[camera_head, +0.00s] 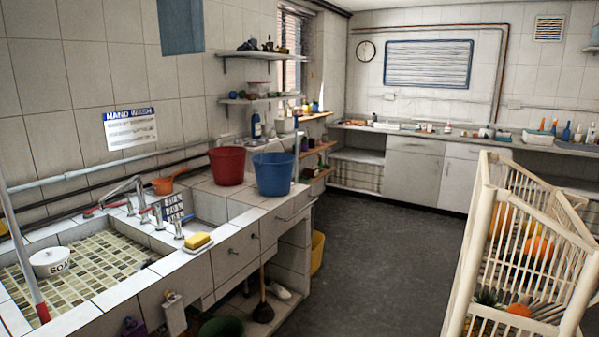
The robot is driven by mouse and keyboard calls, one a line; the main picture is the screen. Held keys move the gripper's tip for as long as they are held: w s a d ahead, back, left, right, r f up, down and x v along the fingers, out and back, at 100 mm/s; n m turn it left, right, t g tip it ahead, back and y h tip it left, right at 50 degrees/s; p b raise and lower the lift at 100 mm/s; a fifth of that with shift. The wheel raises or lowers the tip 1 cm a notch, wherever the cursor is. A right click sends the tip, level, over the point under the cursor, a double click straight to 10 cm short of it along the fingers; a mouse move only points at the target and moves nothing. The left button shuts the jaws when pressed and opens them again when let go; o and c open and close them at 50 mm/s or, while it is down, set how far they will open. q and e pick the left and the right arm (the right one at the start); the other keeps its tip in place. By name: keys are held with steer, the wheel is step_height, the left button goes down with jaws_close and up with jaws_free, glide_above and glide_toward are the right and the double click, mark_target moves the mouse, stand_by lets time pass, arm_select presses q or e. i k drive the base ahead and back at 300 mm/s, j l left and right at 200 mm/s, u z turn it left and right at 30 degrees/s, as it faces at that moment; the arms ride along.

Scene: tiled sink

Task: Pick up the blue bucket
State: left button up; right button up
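The blue bucket (273,175) stands upright on the tiled counter (225,192), close to the counter's right end. A red bucket (227,166) stands just to its left, very close to it; I cannot tell whether they touch. The blue bucket's rim and front side are in plain view. Neither of my grippers shows in the head view.
A yellow sponge (198,240) lies on the front ledge beside the small sink. A metal faucet (125,190) and a white soap bowl (52,261) are at the left. A cream slatted cart (525,255) stands at the right. The dark floor (375,260) between is clear.

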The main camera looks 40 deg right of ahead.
mark_target(273, 171)
steer(key=z, duration=1.15)
